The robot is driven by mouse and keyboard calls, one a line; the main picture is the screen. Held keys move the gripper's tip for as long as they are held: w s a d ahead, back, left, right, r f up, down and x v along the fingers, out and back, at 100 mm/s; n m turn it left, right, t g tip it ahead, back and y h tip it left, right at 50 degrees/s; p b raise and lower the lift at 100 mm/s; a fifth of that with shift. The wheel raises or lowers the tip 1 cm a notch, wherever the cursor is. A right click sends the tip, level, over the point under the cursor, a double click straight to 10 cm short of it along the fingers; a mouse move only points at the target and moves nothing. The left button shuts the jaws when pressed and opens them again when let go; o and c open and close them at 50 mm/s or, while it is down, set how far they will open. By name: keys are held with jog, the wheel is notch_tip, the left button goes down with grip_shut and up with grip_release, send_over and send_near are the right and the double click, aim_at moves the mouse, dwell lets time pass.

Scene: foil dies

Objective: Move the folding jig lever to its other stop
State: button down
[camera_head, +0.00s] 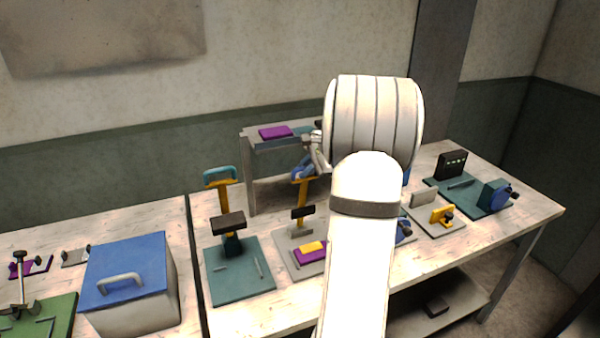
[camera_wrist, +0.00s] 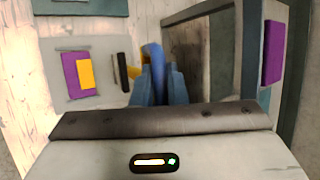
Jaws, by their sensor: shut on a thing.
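A jig with a grey base plate (camera_head: 284,252) stands on the bench, left of my arm. A purple block with a yellow piece (camera_head: 312,248) lies on it; both also show in the wrist view (camera_wrist: 86,73). Its yellow lever arm (camera_head: 301,193) stands roughly upright, with a black block (camera_head: 303,212) low on it. My gripper (camera_head: 304,168) is at the lever's top. In the wrist view my fingers (camera_wrist: 160,88) are shut on the blue handle (camera_wrist: 152,54); the yellow arm (camera_wrist: 133,66) shows beside it. My arm hides part of the jig's right side.
A similar teal-based jig (camera_head: 240,282) with a teal-handled lever (camera_head: 220,174) stands to the left. A grey shelf (camera_head: 249,180) with a purple block (camera_head: 275,132) stands close behind my gripper. A blue-lidded box (camera_head: 124,265) is at left. More fixtures (camera_head: 490,196) stand at right.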

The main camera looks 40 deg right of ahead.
jog(key=shift+w+d+r, duration=0.15)
dwell(0.3)
jog(key=c, duration=1.5)
grip_release()
jog(key=shift+w, duration=0.1)
jog(key=shift+o, duration=0.2)
jog(key=b+v, duration=0.1)
jog(key=v, duration=0.7)
